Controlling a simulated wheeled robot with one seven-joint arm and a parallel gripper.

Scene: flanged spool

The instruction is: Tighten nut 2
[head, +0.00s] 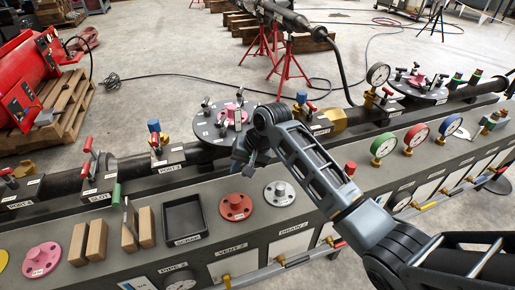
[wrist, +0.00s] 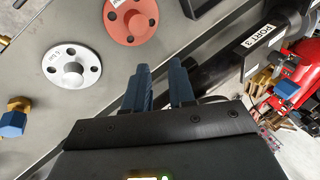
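In the head view, a dark round flange (head: 207,128) on the pipe carries several upright fasteners and small white tags around a pink centre. A second such flange (head: 418,88) is farther right. The tags are too small to read, so I cannot tell which fastener is nut 2. My gripper (head: 245,152) is just in front of the nearer flange, above the bench, and partly hides that area. In the wrist view, my gripper's two dark blue fingers (wrist: 160,87) stand apart with nothing seen between them. No flange fastener shows clearly there.
A red disc (head: 235,207) and a silver disc (head: 279,194) sit on the bench top below my gripper, beside a black tray (head: 185,217). Wooden blocks (head: 97,240) stand at left.

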